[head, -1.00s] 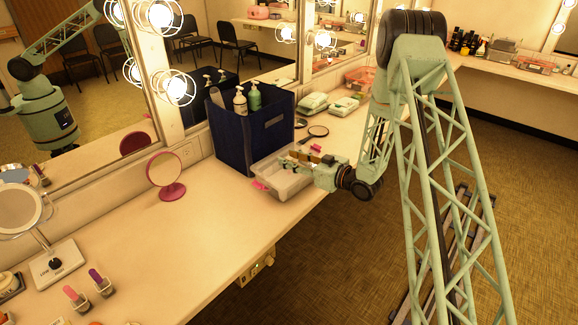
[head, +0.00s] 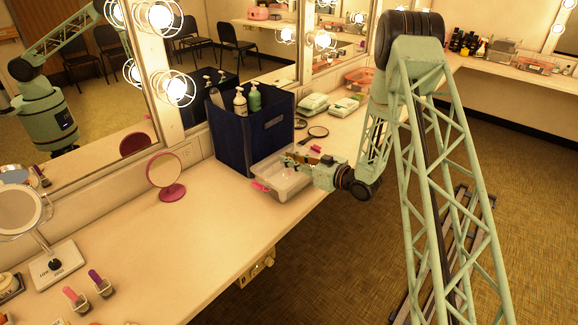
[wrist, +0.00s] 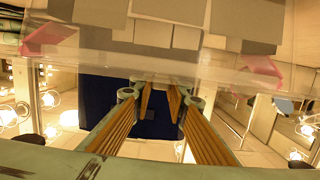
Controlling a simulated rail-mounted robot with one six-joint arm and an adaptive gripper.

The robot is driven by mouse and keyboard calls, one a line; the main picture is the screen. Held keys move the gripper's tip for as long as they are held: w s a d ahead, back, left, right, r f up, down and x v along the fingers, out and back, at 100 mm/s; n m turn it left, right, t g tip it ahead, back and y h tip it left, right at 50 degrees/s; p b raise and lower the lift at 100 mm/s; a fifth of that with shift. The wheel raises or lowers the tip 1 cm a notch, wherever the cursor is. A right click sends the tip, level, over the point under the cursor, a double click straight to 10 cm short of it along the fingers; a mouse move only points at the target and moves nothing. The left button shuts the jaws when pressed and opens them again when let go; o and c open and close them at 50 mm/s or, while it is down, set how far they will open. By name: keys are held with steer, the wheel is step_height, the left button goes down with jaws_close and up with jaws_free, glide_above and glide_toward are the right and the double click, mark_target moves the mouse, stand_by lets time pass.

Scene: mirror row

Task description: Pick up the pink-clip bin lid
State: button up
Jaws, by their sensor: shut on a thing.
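The clear bin with pink clips (head: 284,186) stands on the counter in front of the navy caddy in the head view. One pink clip shows at its near left and another at its far right. My gripper (head: 289,161) is over the bin, reaching in from the right. In the wrist view my gripper (wrist: 165,80) is shut on the edge of the clear lid (wrist: 110,62), which spans the picture with a pink clip at each side. Whether the lid is clear of the bin cannot be told.
The navy caddy (head: 240,145) with pump bottles stands close behind the bin. A pink round mirror (head: 165,172) is to the left. A dark hand mirror (head: 318,131) and wipes packs (head: 314,102) lie beyond. The counter front left of the bin is clear.

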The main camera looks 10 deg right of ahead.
stand_by(0.4)
steer(key=shift+r+p, duration=0.3)
steer(key=shift+r, duration=1.1)
steer(key=w+d+p+v, duration=0.1)
steer(key=w+d+v, duration=0.1)
steer(key=v, duration=1.4)
steer(key=shift+d, duration=0.25)
steer(key=shift+f, duration=0.15)
steer(key=shift+w, duration=0.1)
